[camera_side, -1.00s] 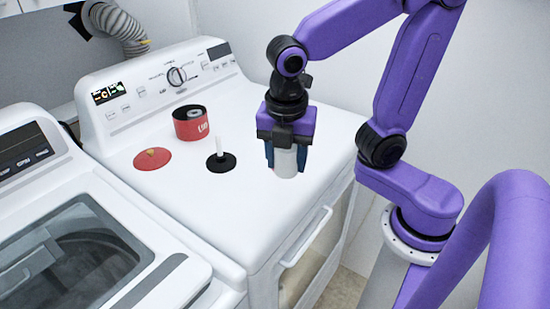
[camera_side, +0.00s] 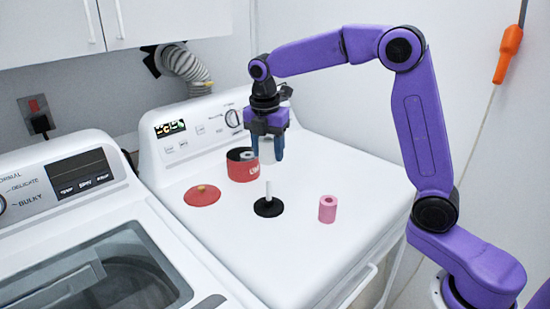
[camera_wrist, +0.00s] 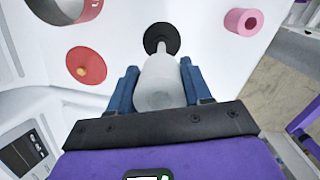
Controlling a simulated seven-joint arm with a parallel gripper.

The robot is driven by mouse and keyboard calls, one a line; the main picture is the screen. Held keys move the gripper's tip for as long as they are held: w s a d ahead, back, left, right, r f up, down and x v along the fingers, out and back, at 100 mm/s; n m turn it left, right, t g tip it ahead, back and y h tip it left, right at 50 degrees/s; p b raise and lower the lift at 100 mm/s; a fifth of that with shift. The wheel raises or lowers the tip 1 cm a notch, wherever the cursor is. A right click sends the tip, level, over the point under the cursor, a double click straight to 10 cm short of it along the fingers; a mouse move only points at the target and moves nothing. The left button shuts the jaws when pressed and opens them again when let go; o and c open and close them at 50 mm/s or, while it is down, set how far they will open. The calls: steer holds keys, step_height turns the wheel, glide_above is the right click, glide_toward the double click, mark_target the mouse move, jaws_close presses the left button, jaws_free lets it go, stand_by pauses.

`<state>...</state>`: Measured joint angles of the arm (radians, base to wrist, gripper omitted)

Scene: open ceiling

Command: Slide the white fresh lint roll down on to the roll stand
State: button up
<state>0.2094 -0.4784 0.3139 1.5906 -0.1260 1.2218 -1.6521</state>
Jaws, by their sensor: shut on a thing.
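My gripper (camera_side: 267,156) is shut on the white lint roll (camera_side: 266,150) and holds it up in the air above the machine top. The roll also shows between the blue fingers in the wrist view (camera_wrist: 158,85). The roll stand has a black round base (camera_side: 269,207) and an upright white post (camera_side: 268,188). In the side view the post stands below the held roll, with a clear gap. In the wrist view the black base (camera_wrist: 162,32) shows just beyond the roll, which hides part of the stand.
A pink roll (camera_side: 327,210) stands to the right of the stand. A red open tin (camera_side: 242,171) is behind it, and a red lid (camera_side: 202,195) with a tan knob lies to the left. The white machine top (camera_side: 300,255) is clear in front.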

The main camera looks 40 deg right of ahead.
mark_target(269, 163)
steer(key=shift+f, duration=2.2)
steer(key=shift+f, duration=2.25)
stand_by(1.0)
steer(key=o, duration=1.1)
steer(key=r, duration=0.5)
steer(key=a+r, duration=0.1)
steer(key=r, duration=1)
steer(key=shift+s+a+r, duration=0.15)
steer(key=shift+s+a, duration=0.15)
steer(key=shift+a, duration=0.05)
steer(key=shift+r, duration=0.5)
steer(key=shift+s+a, duration=0.1)
steer(key=shift+s, duration=0.05)
